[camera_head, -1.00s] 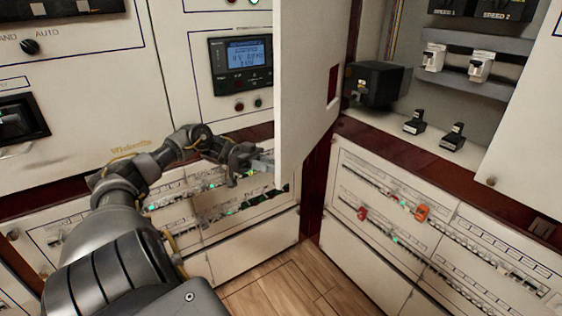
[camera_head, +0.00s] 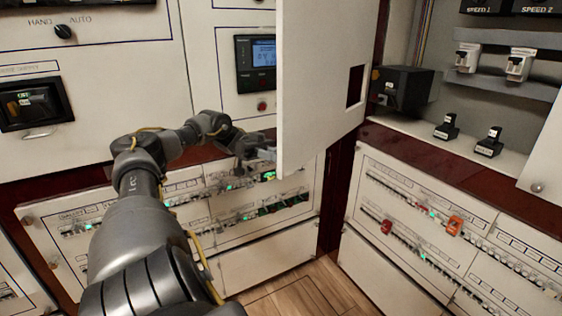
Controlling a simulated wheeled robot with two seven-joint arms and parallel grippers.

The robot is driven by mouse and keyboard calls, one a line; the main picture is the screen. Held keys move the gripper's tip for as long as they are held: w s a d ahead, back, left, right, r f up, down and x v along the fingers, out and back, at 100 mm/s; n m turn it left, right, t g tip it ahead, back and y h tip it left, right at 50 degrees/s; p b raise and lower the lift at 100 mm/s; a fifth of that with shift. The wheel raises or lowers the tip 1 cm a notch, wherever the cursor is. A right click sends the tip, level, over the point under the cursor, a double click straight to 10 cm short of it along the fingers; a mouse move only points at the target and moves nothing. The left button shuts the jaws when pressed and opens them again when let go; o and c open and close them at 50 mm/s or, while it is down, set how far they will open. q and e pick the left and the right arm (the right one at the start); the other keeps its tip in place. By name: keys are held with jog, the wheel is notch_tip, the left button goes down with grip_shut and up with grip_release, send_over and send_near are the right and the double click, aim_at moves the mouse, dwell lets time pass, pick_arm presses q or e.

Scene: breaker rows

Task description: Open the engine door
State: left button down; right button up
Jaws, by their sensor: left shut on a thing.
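The engine door is a white panel (camera_head: 318,85) that stands swung out, away from the cabinet, in the middle of the head view. It has a small dark rectangular cutout near its right side. My left gripper (camera_head: 264,150) reaches in from the left and is shut on the door's lower left edge. The arm and the door hide part of the fingers. The open compartment to the right of the door shows a black box (camera_head: 402,88) and several small switches. My right gripper is not in view.
A control panel with a display (camera_head: 262,52) is partly behind the door. Breaker rows (camera_head: 270,195) lie below the gripper, and more breaker rows (camera_head: 430,210) are at the right. Wooden floor (camera_head: 300,290) shows at the bottom.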

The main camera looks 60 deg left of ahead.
pick_arm(q)
jog(key=shift+a+r, duration=0.1)
dwell(0.4)
jog(key=c, duration=1.2)
grip_release()
jog(key=shift+o, duration=0.2)
